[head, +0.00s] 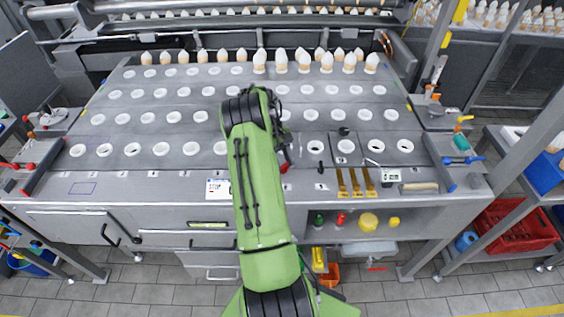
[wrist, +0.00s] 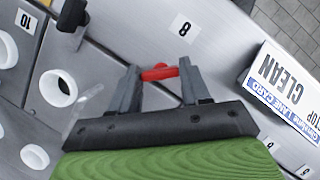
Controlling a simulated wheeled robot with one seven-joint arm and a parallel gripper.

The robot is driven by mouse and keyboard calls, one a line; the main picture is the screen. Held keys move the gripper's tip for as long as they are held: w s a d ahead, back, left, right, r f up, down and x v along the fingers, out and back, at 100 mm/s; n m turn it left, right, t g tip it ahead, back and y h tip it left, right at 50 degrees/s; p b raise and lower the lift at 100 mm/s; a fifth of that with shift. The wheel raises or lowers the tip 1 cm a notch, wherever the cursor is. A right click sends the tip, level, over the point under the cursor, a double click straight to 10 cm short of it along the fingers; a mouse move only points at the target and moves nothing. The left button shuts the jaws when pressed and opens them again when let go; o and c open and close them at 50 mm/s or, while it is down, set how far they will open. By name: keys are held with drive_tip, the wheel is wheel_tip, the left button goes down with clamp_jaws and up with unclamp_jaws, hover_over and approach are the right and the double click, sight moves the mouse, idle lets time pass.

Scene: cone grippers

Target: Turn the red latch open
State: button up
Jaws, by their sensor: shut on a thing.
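The red latch (wrist: 159,72) shows in the wrist view as a short red bar on the grey metal panel, close to the number 8 label. My gripper (wrist: 160,70) has its two grey fingers on either side of the latch, with the red bar spanning between the fingertips. In the head view my green arm covers much of this spot. A small bit of red (head: 284,168) shows just right of the arm, by the dark gripper (head: 286,156). The latch's base and pivot are hidden.
A white CLEAN/STOP card (wrist: 285,85) stands to the right in the wrist view. White ring holes (wrist: 58,88) and a black knob (wrist: 72,14) lie to the left. Yellow brackets (head: 356,182) are on the bench edge right of my arm.

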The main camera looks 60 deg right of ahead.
drive_tip(key=m, duration=0.2)
drive_tip(key=m+t+y, duration=0.1)
drive_tip(key=m, duration=0.1)
drive_tip(key=shift+d+m+y, duration=0.2)
drive_tip(key=shift+m+y, duration=0.1)
drive_tip(key=shift+s+m+t+y+b, duration=0.1)
drive_tip(key=shift+m+t+y+b, duration=0.45)
drive_tip(key=shift+m, duration=1.45)
drive_tip(key=o, duration=1.1)
drive_tip(key=shift+c, duration=0.2)
